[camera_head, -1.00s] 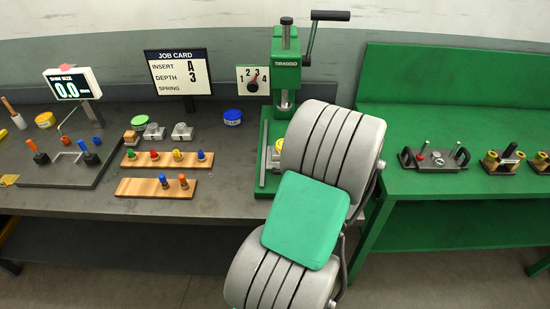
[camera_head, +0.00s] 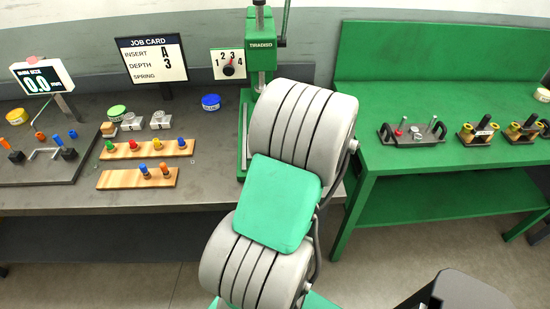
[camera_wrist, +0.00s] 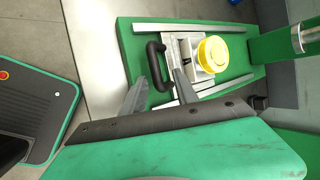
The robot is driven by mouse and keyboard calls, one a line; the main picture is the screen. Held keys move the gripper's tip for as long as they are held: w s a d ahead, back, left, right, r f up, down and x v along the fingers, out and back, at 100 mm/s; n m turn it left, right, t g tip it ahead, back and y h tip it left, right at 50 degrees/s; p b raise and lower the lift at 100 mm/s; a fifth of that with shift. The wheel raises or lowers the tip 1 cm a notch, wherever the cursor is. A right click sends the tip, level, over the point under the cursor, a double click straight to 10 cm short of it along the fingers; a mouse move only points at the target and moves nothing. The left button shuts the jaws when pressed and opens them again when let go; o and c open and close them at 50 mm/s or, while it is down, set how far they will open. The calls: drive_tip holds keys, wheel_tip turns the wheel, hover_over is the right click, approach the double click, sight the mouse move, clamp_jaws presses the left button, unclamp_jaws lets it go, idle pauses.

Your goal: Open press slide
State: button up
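The green press (camera_head: 262,60) stands at the back of the grey bench, with a crank at its upper right. My arm hides most of its base and the slide in the head view. In the wrist view, the pale metal slide (camera_wrist: 186,52) lies between two rails on the green base (camera_wrist: 127,40). A yellow round piece (camera_wrist: 212,54) sits on it. The slide's black looped handle (camera_wrist: 153,66) faces my gripper (camera_wrist: 158,80). My gripper's two grey fingers are apart, one to each side of the handle's near part. I cannot tell whether they touch it.
A job card (camera_head: 152,58) reads insert A, depth 3. A dial plate (camera_head: 229,64) stands beside the press. Two wooden racks (camera_head: 110,180) with coloured pegs and several round tins are at left. A green bench (camera_head: 360,160) with metal fixtures is at right.

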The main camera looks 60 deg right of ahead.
drive_tip(key=shift+r, duration=0.1)
drive_tip(key=v, duration=0.7)
drive_tip(key=shift+s+r+b, duration=0.2)
drive_tip(key=shift+s+b, duration=0.05)
drive_tip(key=shift+b, duration=0.15)
drive_tip(key=w+a+r+n+g+y, duration=0.1)
drive_tip(key=w+a+r+n, duration=0.1)
drive_tip(key=w+a+n, duration=0.65)
drive_tip(key=w+a+r+n+g+y, duration=0.15)
drive_tip(key=w+a+n, duration=0.4)
drive_tip(key=a, duration=0.55)
drive_tip(key=s+a+r+n, duration=0.1)
drive_tip(key=a+r+n, duration=0.1)
drive_tip(key=a+n, duration=0.4)
drive_tip(key=s+a+r+n, duration=0.2)
drive_tip(key=a+n, duration=0.5)
drive_tip(key=a, duration=0.6)
drive_tip(key=shift+s+a+r+n+g, duration=0.2)
drive_tip(key=shift+s+a+n+g, duration=0.05)
drive_tip(key=shift+s+n+g, duration=0.1)
